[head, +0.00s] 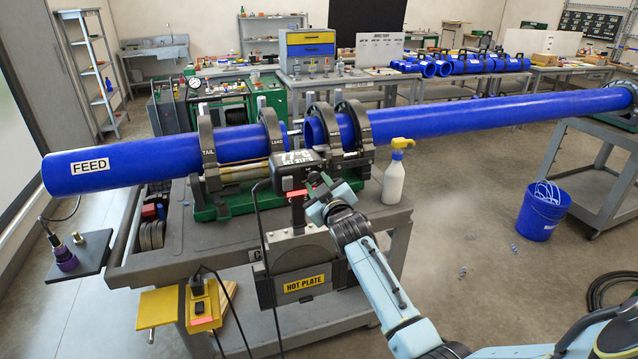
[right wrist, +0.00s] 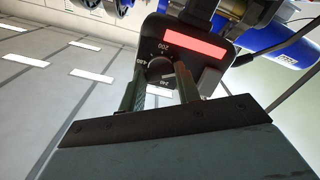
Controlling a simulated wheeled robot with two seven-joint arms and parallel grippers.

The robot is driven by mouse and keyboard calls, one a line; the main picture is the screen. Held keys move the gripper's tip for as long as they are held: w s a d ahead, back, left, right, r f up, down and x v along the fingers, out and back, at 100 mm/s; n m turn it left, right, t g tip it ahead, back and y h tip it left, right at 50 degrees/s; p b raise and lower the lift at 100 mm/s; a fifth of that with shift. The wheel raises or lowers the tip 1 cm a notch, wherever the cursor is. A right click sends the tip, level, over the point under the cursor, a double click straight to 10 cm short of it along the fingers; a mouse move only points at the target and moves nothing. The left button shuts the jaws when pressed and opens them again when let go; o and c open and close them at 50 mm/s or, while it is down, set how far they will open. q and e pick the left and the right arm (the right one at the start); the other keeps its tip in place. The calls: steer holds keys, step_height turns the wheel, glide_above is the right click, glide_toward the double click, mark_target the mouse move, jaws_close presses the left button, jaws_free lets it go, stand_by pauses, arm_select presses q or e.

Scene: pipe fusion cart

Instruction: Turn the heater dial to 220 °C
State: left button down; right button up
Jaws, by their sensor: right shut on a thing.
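The heater's control box (head: 290,182) sits above the black hot plate (head: 278,268) on the cart's front side. Its display (head: 297,158) reads 77 °C, with a smaller set line that looks like 217 °C, though it is hard to read. In the right wrist view the dial (right wrist: 159,69) is a dark round knob on the box face (right wrist: 190,70), with a printed scale around it and a red panel above. My right gripper (head: 316,208) is at the box's lower right. Its two fingers (right wrist: 162,90) are on either side of the dial, shut on it. My left gripper is out of view.
The long blue pipe (head: 480,113) and the FEED pipe (head: 120,166) lie clamped above the cart (head: 190,245). A spray bottle (head: 394,180) stands right of the box.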

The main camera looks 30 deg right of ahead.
steer(key=shift+m, duration=0.9)
steer(key=o, duration=1)
steer(key=shift+s, duration=0.1)
steer(key=v, duration=1.3)
steer(key=shift+s, duration=0.15)
steer(key=shift+f, duration=0.1)
